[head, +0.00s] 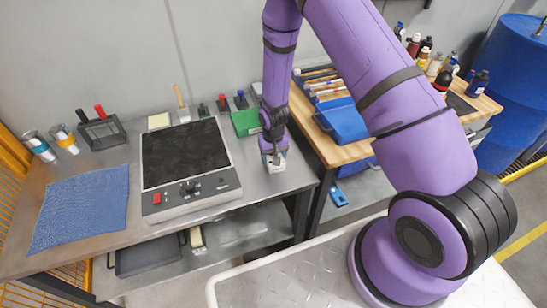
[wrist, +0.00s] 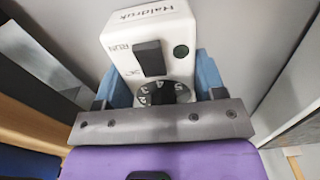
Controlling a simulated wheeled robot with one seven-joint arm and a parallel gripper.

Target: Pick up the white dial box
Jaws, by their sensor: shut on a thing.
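The white dial box (wrist: 120,40) fills the middle of the wrist view. Its face shows a brand name, a dark switch marked RUN, a dark green round spot and a black dial with white marks. My gripper (wrist: 161,80) is shut on it, with a blue finger on each side. In the head view my gripper (head: 273,154) points down at the right end of the steel bench, with the white box (head: 274,165) partly showing below it. I cannot tell whether the box touches the bench top.
A black-topped hotplate (head: 186,195) and a blue cloth (head: 82,208) lie left on the bench (head: 265,188). A green box (head: 246,122) stands just behind my gripper. A wooden table (head: 345,152) with a blue tray (head: 345,120) and bottles is to the right.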

